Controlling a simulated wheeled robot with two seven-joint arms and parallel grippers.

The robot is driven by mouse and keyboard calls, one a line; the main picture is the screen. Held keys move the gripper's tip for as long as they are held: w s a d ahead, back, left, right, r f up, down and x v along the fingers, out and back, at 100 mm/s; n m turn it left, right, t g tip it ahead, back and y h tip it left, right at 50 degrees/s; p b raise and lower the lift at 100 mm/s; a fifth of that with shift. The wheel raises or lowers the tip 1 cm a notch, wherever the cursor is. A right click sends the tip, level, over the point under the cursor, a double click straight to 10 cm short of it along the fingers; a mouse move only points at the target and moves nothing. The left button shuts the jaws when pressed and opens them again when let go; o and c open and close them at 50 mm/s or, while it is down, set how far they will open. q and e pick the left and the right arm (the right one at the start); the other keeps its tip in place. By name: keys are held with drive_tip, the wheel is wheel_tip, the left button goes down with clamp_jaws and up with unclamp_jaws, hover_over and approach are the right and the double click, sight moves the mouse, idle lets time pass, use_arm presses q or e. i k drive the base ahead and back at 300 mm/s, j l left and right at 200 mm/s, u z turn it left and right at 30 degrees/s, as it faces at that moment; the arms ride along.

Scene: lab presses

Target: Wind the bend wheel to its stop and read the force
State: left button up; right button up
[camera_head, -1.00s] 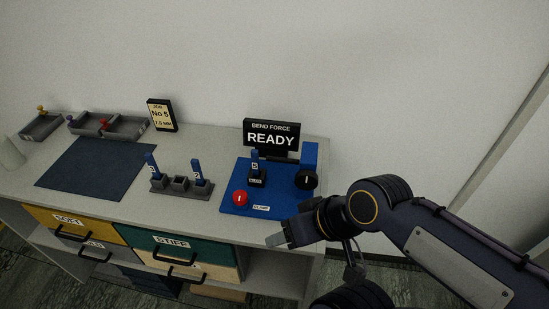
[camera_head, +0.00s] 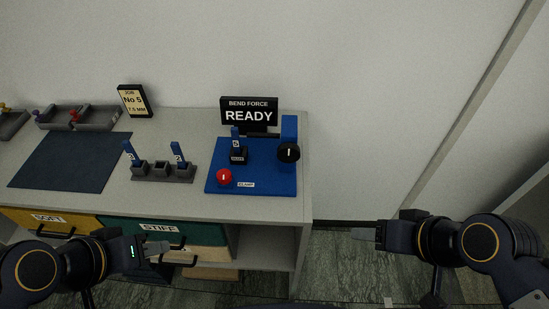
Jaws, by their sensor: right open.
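The blue bend press (camera_head: 262,184) sits on the right end of the bench. Its black wheel (camera_head: 288,153), with a white mark upright, is mounted on a blue post at the press's right side. The black display (camera_head: 249,115) behind it reads "BEND FORCE READY". A red knob (camera_head: 224,177) with a white mark is beside the "CLAMP" label. My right gripper (camera_head: 364,234) is open, right of the bench and apart from the press. My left gripper (camera_head: 156,248) is in front of the drawers; its jaw opening is unclear.
A grey rack (camera_head: 163,174) holds two blue pieces, with its middle slot empty. A dark mat (camera_head: 70,160) lies to the left. A job card (camera_head: 134,101) reads "No 5, 7.5 MM". Grey trays (camera_head: 95,118) stand at the back left. Drawers include one labelled STIFF (camera_head: 190,231).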

sight(287, 152)
drive_tip(key=j+z, duration=0.15)
drive_tip(key=z, duration=0.25)
drive_tip(key=j+z, duration=0.15)
drive_tip(key=z, duration=0.25)
drive_tip(key=j+z, duration=0.2)
drive_tip(key=z, duration=0.2)
drive_tip(key=k+j+z, duration=0.15)
drive_tip(key=j, duration=0.3)
drive_tip(key=k+j+z, duration=0.1)
drive_tip(key=j, duration=0.3)
drive_tip(key=k+j+z, duration=0.15)
drive_tip(key=j, duration=0.25)
drive_tip(key=k+j+z, duration=0.1)
drive_tip(key=k+j, duration=0.2)
drive_tip(key=j, duration=0.1)
